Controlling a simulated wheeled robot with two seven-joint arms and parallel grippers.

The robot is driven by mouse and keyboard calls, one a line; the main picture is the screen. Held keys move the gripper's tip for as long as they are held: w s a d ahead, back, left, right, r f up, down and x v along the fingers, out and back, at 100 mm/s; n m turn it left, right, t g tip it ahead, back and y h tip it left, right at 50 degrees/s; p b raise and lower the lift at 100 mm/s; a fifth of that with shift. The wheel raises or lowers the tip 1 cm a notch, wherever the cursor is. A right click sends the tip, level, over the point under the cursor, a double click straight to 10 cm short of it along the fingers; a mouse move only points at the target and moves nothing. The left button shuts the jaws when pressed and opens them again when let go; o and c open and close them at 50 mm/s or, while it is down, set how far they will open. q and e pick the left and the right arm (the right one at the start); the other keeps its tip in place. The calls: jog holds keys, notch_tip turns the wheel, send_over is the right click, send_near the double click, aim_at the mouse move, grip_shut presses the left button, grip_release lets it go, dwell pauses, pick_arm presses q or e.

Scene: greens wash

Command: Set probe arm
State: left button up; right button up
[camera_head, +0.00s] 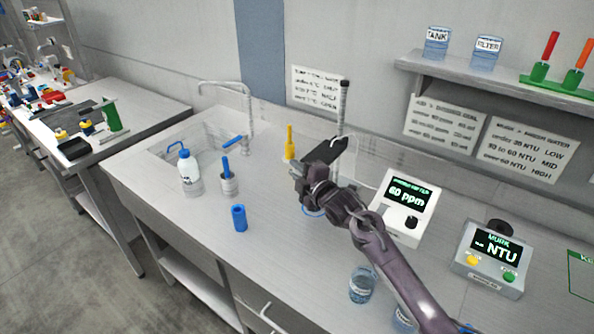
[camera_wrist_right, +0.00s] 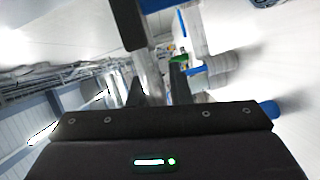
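My right arm reaches in from the bottom right over the steel counter. Its dark gripper (camera_head: 325,152) is above the counter, left of a thin upright post (camera_head: 342,110) with a dark top. The post looks close to the gripper, but I cannot tell whether they touch. In the right wrist view the two dark fingers (camera_wrist_right: 157,88) stand apart with a pale gap between them, and nothing is clearly held. A blue ring (camera_head: 312,213) shows partly under my right wrist. No part is clearly recognisable as the probe arm. My left gripper is out of view.
A white meter (camera_head: 407,208) reads 60 ppm; a grey NTU meter (camera_head: 490,258) stands right. A wash bottle (camera_head: 189,172), grey cup (camera_head: 229,184), blue cylinder (camera_head: 239,217) and yellow item (camera_head: 290,142) are left. A glass beaker (camera_head: 362,285) stands near the front. The front left counter is clear.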

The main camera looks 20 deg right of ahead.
grip_shut()
jog(key=shift+f, duration=0.1)
notch_tip(320, 180, up, 10)
jog(key=p, duration=0.4)
jog(key=shift+p, duration=0.4)
jog(key=shift+o, duration=1.9)
grip_release()
jog(key=shift+f, duration=0.1)
